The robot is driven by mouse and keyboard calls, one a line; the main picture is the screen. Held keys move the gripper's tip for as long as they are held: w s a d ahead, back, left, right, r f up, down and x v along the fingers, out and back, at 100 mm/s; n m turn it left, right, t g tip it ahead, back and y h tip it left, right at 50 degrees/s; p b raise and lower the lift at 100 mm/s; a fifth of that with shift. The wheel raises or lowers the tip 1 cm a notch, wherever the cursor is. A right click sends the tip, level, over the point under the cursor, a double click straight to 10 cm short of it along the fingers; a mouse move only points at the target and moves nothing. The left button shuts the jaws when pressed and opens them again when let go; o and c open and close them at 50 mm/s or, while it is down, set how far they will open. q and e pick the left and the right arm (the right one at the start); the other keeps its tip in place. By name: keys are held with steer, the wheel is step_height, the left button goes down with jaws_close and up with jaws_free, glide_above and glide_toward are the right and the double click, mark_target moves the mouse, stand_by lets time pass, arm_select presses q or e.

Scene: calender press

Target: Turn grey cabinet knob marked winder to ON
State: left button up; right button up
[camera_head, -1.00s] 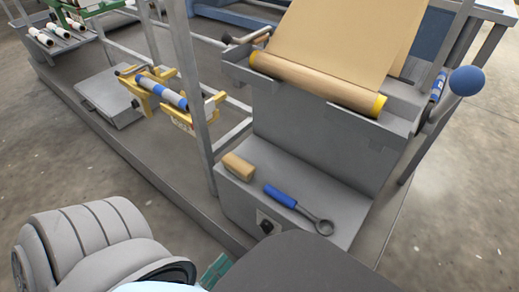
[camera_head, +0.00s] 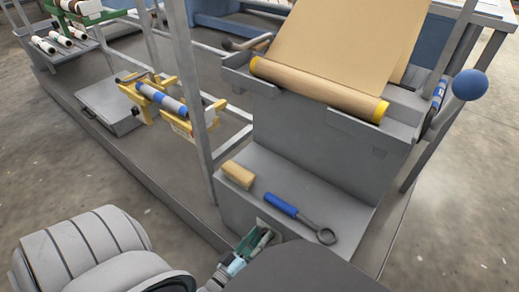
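The grey cabinet (camera_head: 345,205) stands right of centre, with a low step at its front. On the step's front face is a small pale plate (camera_head: 268,224). In this view my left gripper (camera_head: 262,238) is in front of that plate, and it hides most of the plate and the dark knob there. Contact between the fingers and the knob cannot be made out. The fingers are small and partly covered by my dark arm link, so their opening is unclear. The knob's marking cannot be read. My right gripper does not show.
A tan block (camera_head: 238,174) and a blue-handled ring tool (camera_head: 283,205) lie on the step. Above is a roll of brown sheet (camera_head: 318,86) with yellow ends. A grey upright post (camera_head: 190,95) stands left of the cabinet. A blue ball-ended lever (camera_head: 469,85) sticks out at right.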

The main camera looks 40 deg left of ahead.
arm_select(q)
steer(key=c, duration=0.6)
steer(key=shift+m, duration=0.4)
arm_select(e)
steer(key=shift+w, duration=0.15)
arm_select(q)
steer(key=m+p, duration=0.1)
steer(key=m, duration=0.4)
steer(key=d+m, duration=0.1)
steer(key=m, duration=0.5)
steer(key=m+p, duration=0.1)
steer(key=m, duration=0.5)
steer(key=shift+d+p, duration=0.2)
steer(key=shift+p, duration=0.1)
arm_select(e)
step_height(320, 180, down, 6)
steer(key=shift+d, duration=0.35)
arm_select(q)
steer(key=shift+f, duration=0.1)
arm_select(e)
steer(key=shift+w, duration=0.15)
